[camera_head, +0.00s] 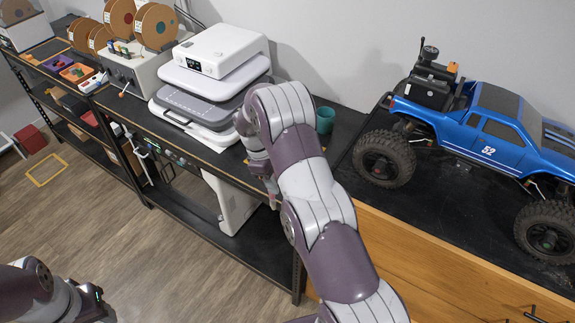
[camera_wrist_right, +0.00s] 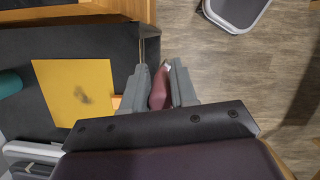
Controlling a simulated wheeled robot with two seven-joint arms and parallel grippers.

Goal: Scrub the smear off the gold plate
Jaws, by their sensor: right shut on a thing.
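The gold plate (camera_wrist_right: 52,78) lies flat on the black bench top in the right wrist view, with a dark smear (camera_wrist_right: 81,96) near its middle. In the head view my right arm hides most or all of it. My right gripper (camera_wrist_right: 162,72) is shut on a dark red pad (camera_wrist_right: 159,88). It is to the right of the plate in the wrist view, by the bench edge with floor behind, apart from the plate. In the head view this gripper (camera_head: 272,198) is small and partly hidden. My left gripper (camera_head: 95,303) is at the lower left; its fingers are unclear.
A teal cup (camera_head: 325,120) stands behind my right arm. A white press (camera_head: 212,75) is to its left. A blue crawler truck (camera_head: 490,130) stands on a black top at right. A small orange patch (camera_wrist_right: 116,102) shows beside the plate. Floor (camera_head: 150,250) before the bench is open.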

